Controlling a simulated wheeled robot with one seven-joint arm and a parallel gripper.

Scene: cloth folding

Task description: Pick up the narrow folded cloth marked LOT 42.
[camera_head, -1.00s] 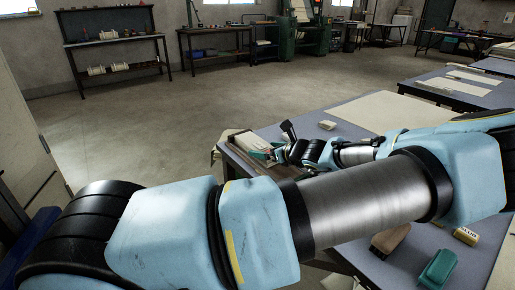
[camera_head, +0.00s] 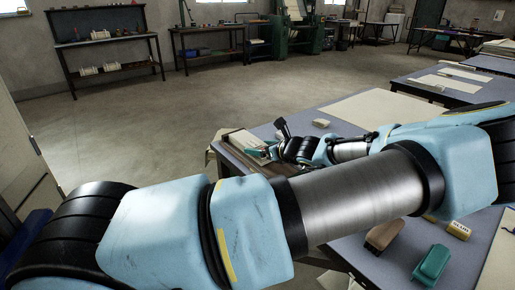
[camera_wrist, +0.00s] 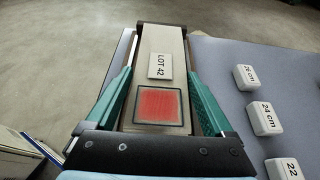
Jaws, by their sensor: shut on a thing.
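The narrow folded cloth (camera_wrist: 172,40) is beige, with a white LOT 42 label (camera_wrist: 160,66) and a red square in a dark border (camera_wrist: 158,105). In the wrist view it lies lengthwise between the two teal fingers of my gripper (camera_wrist: 160,75), which is shut on it. One finger runs along each long side. The cloth's near end is hidden by the gripper body. In the head view my gripper (camera_head: 262,152) is small and partly hidden at the table's far left corner. Whether the cloth is clear of the surface under it cannot be told.
White blocks marked in cm (camera_wrist: 265,118) stand on the grey-blue table (camera_wrist: 222,75) to the right. In the head view a brown block (camera_head: 384,234), a teal object (camera_head: 432,263) and a yellow labelled block (camera_head: 458,230) lie nearer. Open floor (camera_head: 150,125) lies to the left.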

